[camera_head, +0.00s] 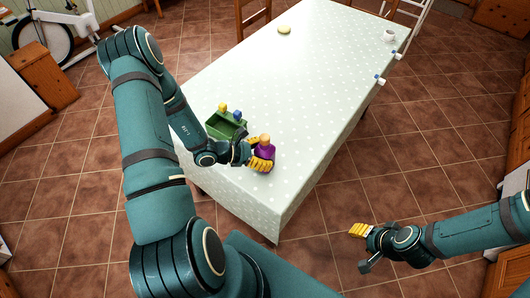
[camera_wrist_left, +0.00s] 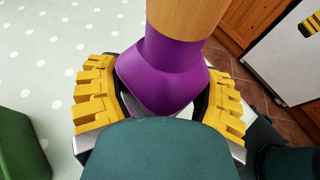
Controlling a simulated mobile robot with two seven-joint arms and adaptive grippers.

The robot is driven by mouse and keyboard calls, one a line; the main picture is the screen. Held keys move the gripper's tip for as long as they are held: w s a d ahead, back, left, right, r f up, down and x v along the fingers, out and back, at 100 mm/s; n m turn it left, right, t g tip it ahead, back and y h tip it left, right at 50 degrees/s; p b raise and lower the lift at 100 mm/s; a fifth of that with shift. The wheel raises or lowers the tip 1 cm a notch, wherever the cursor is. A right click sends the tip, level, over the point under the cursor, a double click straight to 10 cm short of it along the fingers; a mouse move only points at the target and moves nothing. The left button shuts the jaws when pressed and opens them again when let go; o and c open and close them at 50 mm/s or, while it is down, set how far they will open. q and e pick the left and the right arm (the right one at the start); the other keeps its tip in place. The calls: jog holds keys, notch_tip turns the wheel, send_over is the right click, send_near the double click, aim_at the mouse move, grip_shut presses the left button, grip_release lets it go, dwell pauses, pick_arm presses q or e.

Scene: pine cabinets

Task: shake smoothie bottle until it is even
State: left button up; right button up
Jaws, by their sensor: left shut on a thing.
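The smoothie bottle (camera_head: 265,150) is purple with a light wooden-coloured cap, near the front left part of the table in the head view. My left gripper (camera_head: 258,160) is shut around its purple body. In the left wrist view the bottle (camera_wrist_left: 165,75) stands between the yellow fingers of the left gripper (camera_wrist_left: 160,105), with its cap toward the top edge. I cannot tell whether its base touches the table. My right gripper (camera_head: 359,230) is off the table's right side, over the floor. Its finger gap does not show clearly.
A green crate (camera_head: 228,130) with yellow- and blue-topped items stands just left of the bottle. The polka-dotted table (camera_head: 300,85) is mostly clear. A yellowish round thing (camera_head: 284,30) and a white cup (camera_head: 389,36) are at the far end. Chairs stand beyond.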

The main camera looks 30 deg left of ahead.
pick_arm(q)
jog(key=shift+f+b, duration=0.3)
jog(key=shift+f, duration=0.05)
jog(key=o, duration=1.3)
jog(key=shift+r, duration=0.1)
jog(key=shift+p+v, duration=1.45)
jog(key=shift+v, duration=3.05)
